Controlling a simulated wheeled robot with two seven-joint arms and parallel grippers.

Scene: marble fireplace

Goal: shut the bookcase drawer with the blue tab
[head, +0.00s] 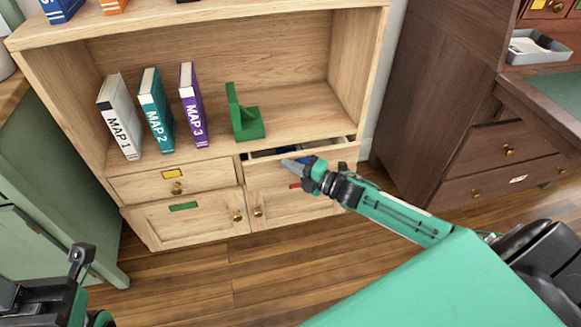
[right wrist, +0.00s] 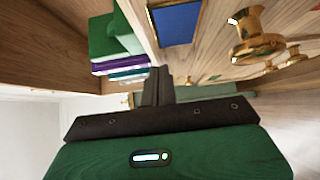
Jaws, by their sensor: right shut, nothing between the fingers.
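The bookcase drawer (head: 338,152) at the upper right of the lower cabinet stands partly pulled out, with a dark gap behind its front. Its blue tab (right wrist: 178,22) in a brass frame and its brass knob (right wrist: 248,35) show in the right wrist view. My right gripper (head: 290,163) is shut and empty at the drawer front. Its closed fingers also show in the right wrist view (right wrist: 158,82), close to the front's edge; whether they touch is unclear. My left gripper (head: 82,252) is at the lower left, far from the drawer; its jaw state is unclear.
A shut drawer with a yellow tab (head: 172,174) is to the left. Doors with a green tab (head: 184,206) and a red tab (head: 295,185) are below. Map books (head: 157,115) and a green bookend (head: 246,122) stand on the shelf above. A dark desk (head: 470,160) is right.

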